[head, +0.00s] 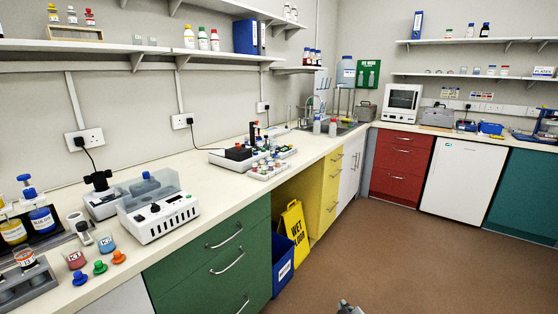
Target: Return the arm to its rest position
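A small grey and black piece of what looks like my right gripper (349,308) shows at the bottom edge, right of the middle. It is over the brown floor, apart from the bench and its cabinets. Only its tip is in the picture, so whether it is open or shut is hidden. I see no object at it. My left gripper is not in view.
The cream bench (225,190) runs along the left wall with bottles, a white machine (160,210) and racks on it. A yellow wet-floor sign (291,233) and blue bin (283,262) stand by the green cabinet (215,265). The brown floor (420,260) is clear.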

